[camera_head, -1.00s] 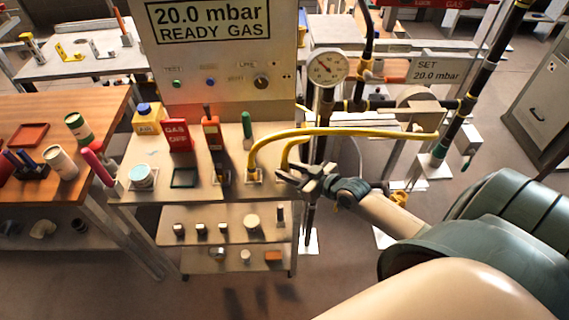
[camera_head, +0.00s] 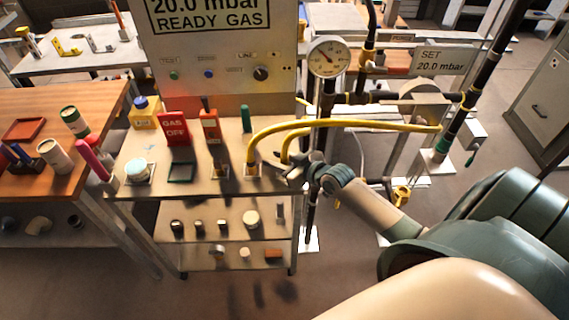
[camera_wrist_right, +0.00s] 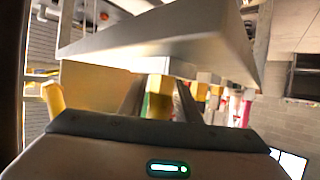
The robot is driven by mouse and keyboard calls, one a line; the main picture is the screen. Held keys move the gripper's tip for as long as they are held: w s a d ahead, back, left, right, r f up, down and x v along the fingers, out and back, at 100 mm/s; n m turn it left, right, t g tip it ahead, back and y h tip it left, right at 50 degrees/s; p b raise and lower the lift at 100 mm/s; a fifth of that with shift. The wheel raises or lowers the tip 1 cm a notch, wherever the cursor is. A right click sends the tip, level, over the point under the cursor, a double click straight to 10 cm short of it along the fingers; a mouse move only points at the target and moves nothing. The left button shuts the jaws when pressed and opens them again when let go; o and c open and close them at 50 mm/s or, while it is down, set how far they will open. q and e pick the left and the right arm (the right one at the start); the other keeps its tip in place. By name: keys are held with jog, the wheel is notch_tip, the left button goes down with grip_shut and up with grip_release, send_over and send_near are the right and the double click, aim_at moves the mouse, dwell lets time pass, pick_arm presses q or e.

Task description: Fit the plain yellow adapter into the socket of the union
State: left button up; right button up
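My right gripper (camera_head: 292,173) is at the right edge of the cart top, beside the lower ends of the yellow hoses. I cannot tell which piece is the plain yellow adapter. No socket opening shows clearly. My left gripper is out of view.
Two curved yellow hoses (camera_head: 345,123) reach from the cart to the pipework. The cart top (camera_head: 140,188) holds a red GAS OFF sign (camera_head: 176,128), a red tester (camera_head: 210,127) and a yellow bottle (camera_head: 146,112). A round gauge (camera_head: 329,57) stands behind the gripper.

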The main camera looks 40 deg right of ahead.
dwell(0.4)
grip_shut()
jog(key=shift+r, duration=0.1)
jog(key=shift+r, duration=0.7)
notch_tip(320, 180, up, 2)
jog(key=shift+r+b, duration=0.25)
jog(key=shift+b, duration=0.4)
jog(key=s+d+r+b, duration=0.3)
jog(key=d+r, duration=0.4)
jog(key=d, duration=0.4)
jog(key=shift+s+b, duration=0.25)
jog(key=shift+b, duration=0.3)
